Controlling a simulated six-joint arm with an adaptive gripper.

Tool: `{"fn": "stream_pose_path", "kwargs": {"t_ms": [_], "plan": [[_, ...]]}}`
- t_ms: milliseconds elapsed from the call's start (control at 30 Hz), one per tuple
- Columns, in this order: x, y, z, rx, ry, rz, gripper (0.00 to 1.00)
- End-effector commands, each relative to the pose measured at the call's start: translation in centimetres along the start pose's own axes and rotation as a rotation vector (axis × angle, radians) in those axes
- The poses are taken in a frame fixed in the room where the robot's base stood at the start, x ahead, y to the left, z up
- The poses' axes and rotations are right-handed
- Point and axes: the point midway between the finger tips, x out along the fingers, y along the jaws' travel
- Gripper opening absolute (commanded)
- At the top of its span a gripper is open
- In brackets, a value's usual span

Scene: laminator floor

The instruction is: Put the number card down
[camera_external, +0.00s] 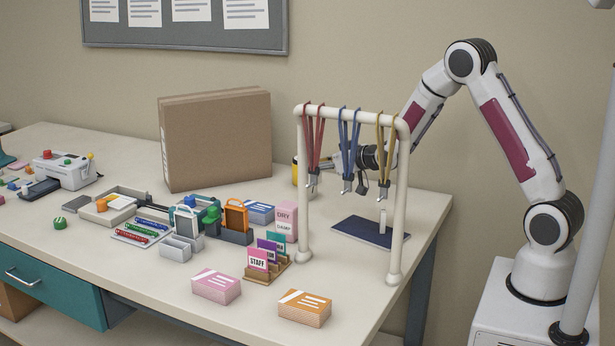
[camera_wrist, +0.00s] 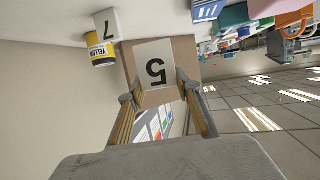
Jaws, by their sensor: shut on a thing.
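The 5 looks upside down there. The fingers are shut on its two sides. In the external view my gripper (camera_external: 335,160) reaches left behind the lanyard rack, above the table, and the card cannot be made out clearly. A white piece with a 7 (camera_wrist: 107,22) and a yellow can (camera_wrist: 101,50) show beside the card in the wrist view. The can also shows behind the rack (camera_external: 295,172).
The lanyard rack (camera_external: 303,200), with red, blue and yellow lanyards, stands before my gripper. A large cardboard box (camera_external: 215,140) stands at the back. A dark blue mat (camera_external: 365,232) lies under the rack's right side.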

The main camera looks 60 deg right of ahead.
Motion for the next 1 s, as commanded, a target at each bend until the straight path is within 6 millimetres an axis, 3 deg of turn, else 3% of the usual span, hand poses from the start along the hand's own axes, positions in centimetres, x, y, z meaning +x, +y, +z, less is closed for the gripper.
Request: {"fn": "stream_pose_path", "kwargs": {"t_ms": [400,733,1000], "plan": [[-3.0,8.1,-0.5,0.019,0.001,0.055,0.12],[-6.0,10.1,0.0,-0.009,0.001,-0.021,0.12],[-8.7,9.6,0.9,-0.044,0.001,-0.12,0.12]]}}
